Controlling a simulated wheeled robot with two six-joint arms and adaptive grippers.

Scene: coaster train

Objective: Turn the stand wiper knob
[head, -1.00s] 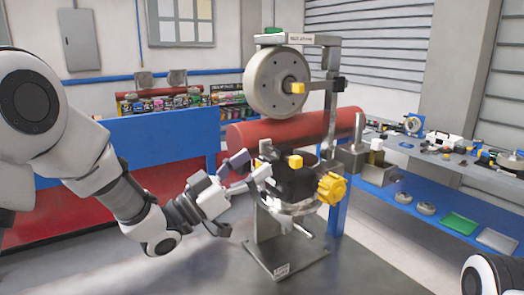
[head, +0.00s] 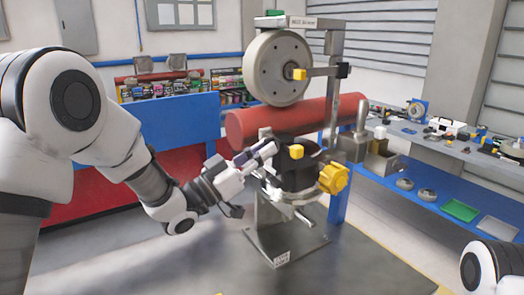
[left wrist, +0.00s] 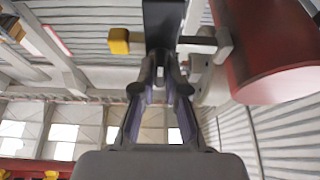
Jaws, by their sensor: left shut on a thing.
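The metal stand (head: 331,95) holds a grey wheel (head: 277,68) at its top and a black round body (head: 293,178) lower down. I cannot tell whether this dark part is the wiper knob. My right gripper is out of view.
A red cylinder (head: 240,125) lies behind the stand. A blue panel (head: 180,131) stands behind my left arm. At right a bench (head: 440,150) holds small parts, with a green tray (head: 460,211) on the blue shelf below. Floor is open in front of the stand.

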